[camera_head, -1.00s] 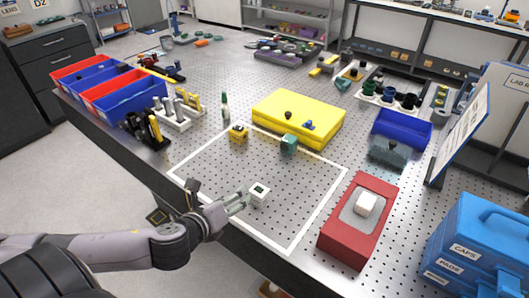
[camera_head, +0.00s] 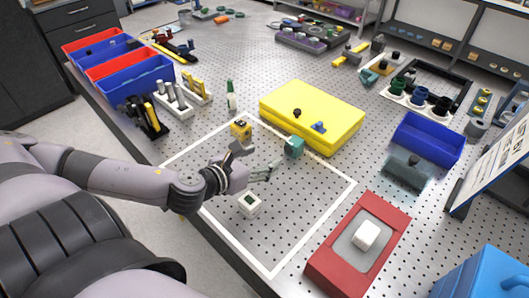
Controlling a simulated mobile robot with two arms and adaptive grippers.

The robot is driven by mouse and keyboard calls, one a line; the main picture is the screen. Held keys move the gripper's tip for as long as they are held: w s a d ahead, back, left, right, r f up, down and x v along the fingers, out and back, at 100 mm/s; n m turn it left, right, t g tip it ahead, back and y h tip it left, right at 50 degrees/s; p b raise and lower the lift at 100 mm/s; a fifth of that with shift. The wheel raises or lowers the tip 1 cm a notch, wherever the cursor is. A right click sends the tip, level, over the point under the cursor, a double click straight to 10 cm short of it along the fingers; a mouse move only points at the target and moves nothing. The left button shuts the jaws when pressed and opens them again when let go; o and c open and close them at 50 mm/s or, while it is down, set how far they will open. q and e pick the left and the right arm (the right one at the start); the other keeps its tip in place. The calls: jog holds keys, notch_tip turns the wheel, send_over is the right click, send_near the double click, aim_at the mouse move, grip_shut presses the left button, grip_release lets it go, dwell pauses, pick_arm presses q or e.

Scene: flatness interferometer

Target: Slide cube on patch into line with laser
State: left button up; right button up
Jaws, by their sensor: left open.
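A small white cube with a dark square on its top (camera_head: 249,204) sits inside the white-outlined patch (camera_head: 318,228) on the perforated table. Another small white cube (camera_head: 366,235) rests on the grey pad of a red block (camera_head: 325,270) at the right front. My left gripper (camera_head: 269,171) is open and empty above the outlined area, just beyond the dark-topped cube and apart from it in the picture. Its fingers point right, below a teal cube (camera_head: 294,148). A yellow block (camera_head: 240,130) stands at the patch's far edge. I cannot tell which item is the laser. My right gripper is not in view.
A large yellow case (camera_head: 313,113) stands behind the patch. Red and blue bins (camera_head: 135,83) and tool racks (camera_head: 182,96) line the left side. A blue bin (camera_head: 428,139) stands at the right. The patch's right half is mostly clear.

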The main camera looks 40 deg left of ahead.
pick_arm(q)
send_near(290, 146)
jog(key=p+x, duration=0.2)
jog(key=x, duration=1)
jog(key=shift+w+r+p, duration=0.15)
jog(key=shift+w+p, duration=0.05)
jog(key=shift+p, duration=0.1)
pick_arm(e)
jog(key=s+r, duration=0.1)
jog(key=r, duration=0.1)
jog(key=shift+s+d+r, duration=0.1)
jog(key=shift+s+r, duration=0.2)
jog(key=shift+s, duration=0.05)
pick_arm(q)
grip_shut()
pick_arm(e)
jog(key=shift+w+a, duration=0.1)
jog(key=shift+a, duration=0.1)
pick_arm(q)
jog(key=shift+s, duration=0.15)
